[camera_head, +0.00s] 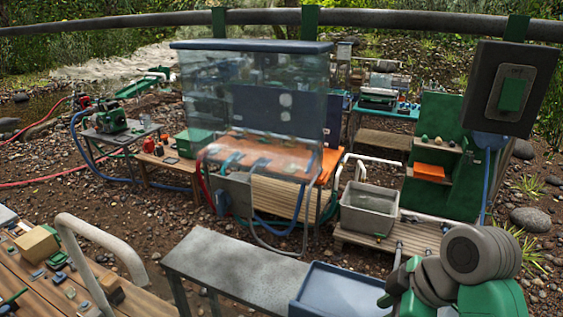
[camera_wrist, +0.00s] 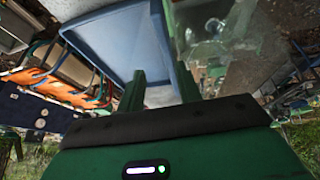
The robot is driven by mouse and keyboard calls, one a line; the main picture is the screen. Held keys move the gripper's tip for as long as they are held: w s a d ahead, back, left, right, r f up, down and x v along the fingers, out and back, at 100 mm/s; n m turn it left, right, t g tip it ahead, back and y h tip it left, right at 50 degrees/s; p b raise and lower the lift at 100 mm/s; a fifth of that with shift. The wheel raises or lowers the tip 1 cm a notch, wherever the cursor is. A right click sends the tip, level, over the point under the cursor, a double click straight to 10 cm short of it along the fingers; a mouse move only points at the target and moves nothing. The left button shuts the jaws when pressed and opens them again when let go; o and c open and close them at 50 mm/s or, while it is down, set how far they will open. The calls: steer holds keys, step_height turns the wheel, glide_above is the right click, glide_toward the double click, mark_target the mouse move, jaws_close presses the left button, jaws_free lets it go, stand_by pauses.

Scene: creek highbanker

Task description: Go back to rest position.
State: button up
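My gripper (camera_wrist: 158,72) shows in the wrist view as two dark green fingers with a clear gap between them. It is open, and nothing shows between the fingertips. Behind the fingers lies an empty-looking blue tray (camera_wrist: 112,45). In the head view my grey and green arm is at the lower right, beside the blue tray (camera_head: 340,293) on a grey bench (camera_head: 225,265). The fingers are not clearly visible in the head view.
A clear tank with a blue lid (camera_head: 250,46) stands mid-scene above an orange table (camera_head: 275,152). A grey tub (camera_head: 369,208) sits on a pallet. A dark switch box (camera_head: 511,88) hangs at upper right. A wooden table (camera_head: 40,295) with small parts is lower left. Gravel lies between.

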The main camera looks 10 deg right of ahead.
steer(key=w+a+r+m+t, duration=0.1)
steer(key=w+a+r+t, duration=0.4)
steer(key=a, duration=0.4)
steer(key=w+a+r+m+t, duration=0.2)
steer(key=w+a+r+t, duration=0.15)
steer(key=a+r, duration=0.5)
steer(key=s+a+r+m+t+h, duration=0.1)
steer(key=s+a+r+m+t, duration=0.2)
steer(key=s+r+t, duration=0.3)
steer(key=s+a+r+m+t+h+p, duration=0.1)
steer(key=s+r+m+t, duration=0.4)
steer(key=s+r, duration=0.8)
steer(key=shift+a+r+m+t+h, duration=0.3)
steer(key=shift+a+r+t+h, duration=0.3)
steer(key=shift+a+t, duration=0.5)
